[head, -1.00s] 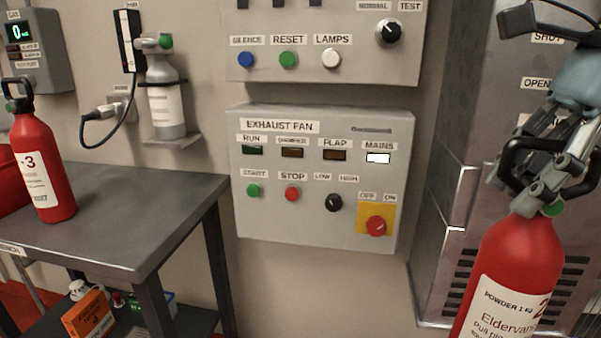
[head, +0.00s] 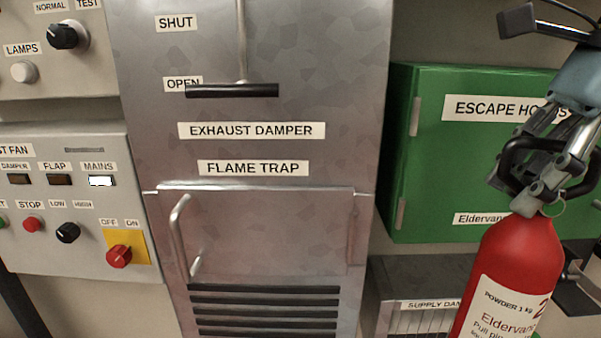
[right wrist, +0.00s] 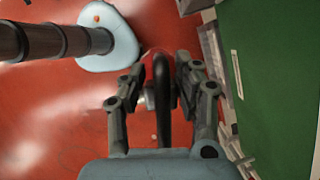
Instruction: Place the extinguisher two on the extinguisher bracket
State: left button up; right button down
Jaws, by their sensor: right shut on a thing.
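The red extinguisher two (head: 520,268) has a white "POWDER 1 kg" label and hangs upright at the right of the head view. My right gripper (head: 545,178) is shut on its black handle at the top. In the right wrist view my right gripper (right wrist: 162,75) has the dark handle (right wrist: 162,105) between its fingers, with a bit of red body beyond. A dark ledge with a metal clasp (head: 578,293) shows partly behind the extinguisher at the right edge; I cannot tell whether it is the extinguisher bracket. My left gripper is out of view.
A green escape hoods cabinet (head: 430,170) is on the wall behind the extinguisher, with a supply damper box (head: 400,285) below it. The steel flame trap housing (head: 270,235) stands in the middle. The exhaust fan panel (head: 80,240) is at left.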

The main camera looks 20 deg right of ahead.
aim_at(576, 303)
jog(key=i+l+z, duration=0.1)
jog(key=l+z, duration=0.15)
jog(key=l, duration=1.5)
jog(key=i+l, duration=0.6)
jog(key=k+l+z, duration=0.05)
jog(key=l, duration=0.05)
